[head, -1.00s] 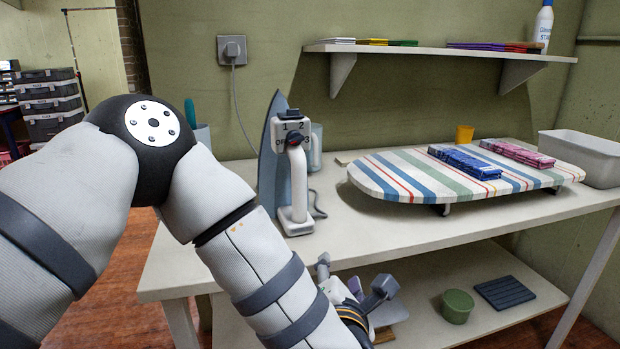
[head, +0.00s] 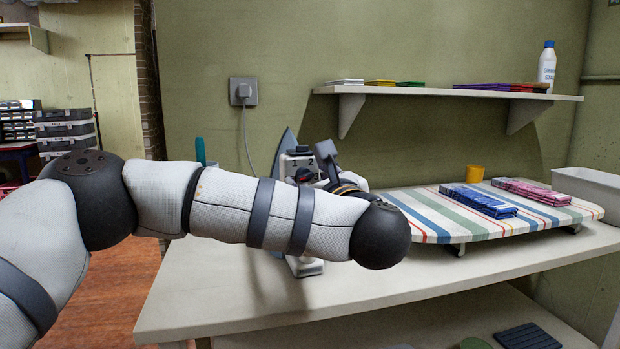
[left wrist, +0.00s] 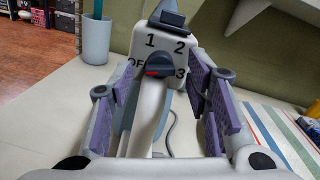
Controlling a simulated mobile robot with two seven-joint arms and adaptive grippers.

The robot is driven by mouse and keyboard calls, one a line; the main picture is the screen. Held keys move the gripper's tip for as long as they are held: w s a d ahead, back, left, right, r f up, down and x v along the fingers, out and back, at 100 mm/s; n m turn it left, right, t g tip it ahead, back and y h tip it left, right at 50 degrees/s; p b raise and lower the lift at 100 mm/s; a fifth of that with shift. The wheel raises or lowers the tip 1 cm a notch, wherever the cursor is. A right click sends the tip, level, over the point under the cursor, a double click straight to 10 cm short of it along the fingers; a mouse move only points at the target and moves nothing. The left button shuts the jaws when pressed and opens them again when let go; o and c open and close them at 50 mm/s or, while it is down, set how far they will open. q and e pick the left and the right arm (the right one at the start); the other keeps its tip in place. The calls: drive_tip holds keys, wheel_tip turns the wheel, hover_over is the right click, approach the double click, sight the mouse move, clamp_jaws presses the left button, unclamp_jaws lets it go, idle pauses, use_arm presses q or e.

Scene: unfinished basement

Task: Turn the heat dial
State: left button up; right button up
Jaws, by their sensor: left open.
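An upright iron (head: 283,148) stands on the white table, with its pale handle and labelled face toward me. In the left wrist view the dark heat dial (left wrist: 160,66) sits on this face among the marks OFF, 1, 2 and 3. A red mark shows on the dial's left part, toward OFF. My left gripper (left wrist: 165,95) is open, its purple-padded fingers on either side of the dial and apart from it. In the head view my left gripper (head: 318,172) is in front of the iron's face, and my forearm hides most of the handle. My right gripper is out of view.
A striped ironing board (head: 440,222) with blue and pink folded cloths stands to the right on the table (head: 230,300). A yellow cup (head: 475,174) is behind it. A wall shelf (head: 420,92) hangs above. A blue-grey cup (left wrist: 96,40) stands left of the iron.

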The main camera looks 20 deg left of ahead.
use_arm(q)
drive_tip(key=shift+w+a, duration=0.1)
clamp_jaws()
drive_tip(key=shift+r+m+p, duration=0.15)
drive_tip(key=shift+m+p, duration=0.35)
drive_tip(key=shift+m, duration=0.2)
drive_tip(key=shift+f, duration=0.2)
unclamp_jaws()
drive_tip(key=v, duration=1.2)
